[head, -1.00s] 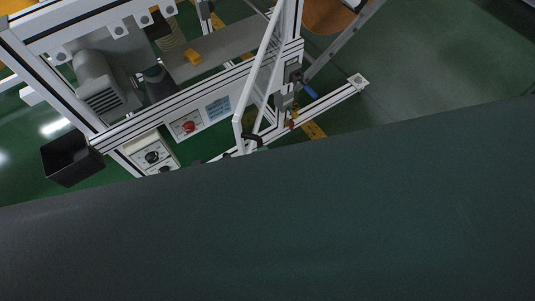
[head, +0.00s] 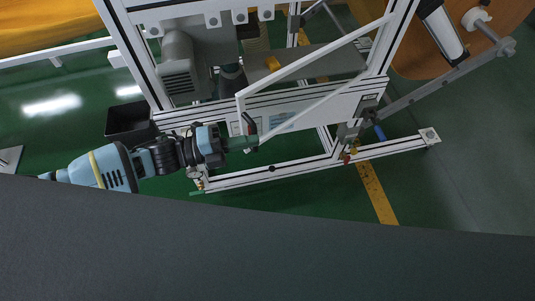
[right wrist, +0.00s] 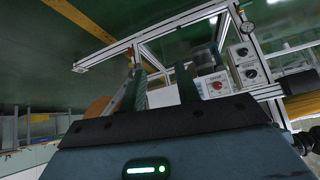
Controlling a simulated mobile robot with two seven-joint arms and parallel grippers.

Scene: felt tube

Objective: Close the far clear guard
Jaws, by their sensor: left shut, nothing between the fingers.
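The clear guard (head: 300,65), a see-through panel in a white frame, hangs from the right post of the machine frame and stands swung out at an angle from the front. Its black handle (head: 249,122) is at its free lower-left corner. My left gripper (head: 251,142) reaches in from the left and is shut and empty, its tips beside that corner just below the handle. I cannot tell whether they touch. My right gripper (right wrist: 163,90) is open and empty in the right wrist view, its two fingers apart before the machine frame (right wrist: 150,38).
A black bin (head: 128,122) is at the machine's left. A base rail with a foot (head: 428,136) sticks out at the right, by a blue-handled valve (head: 379,132). A control box with a red button (right wrist: 217,86) shows in the right wrist view. A dark surface (head: 260,255) fills the bottom.

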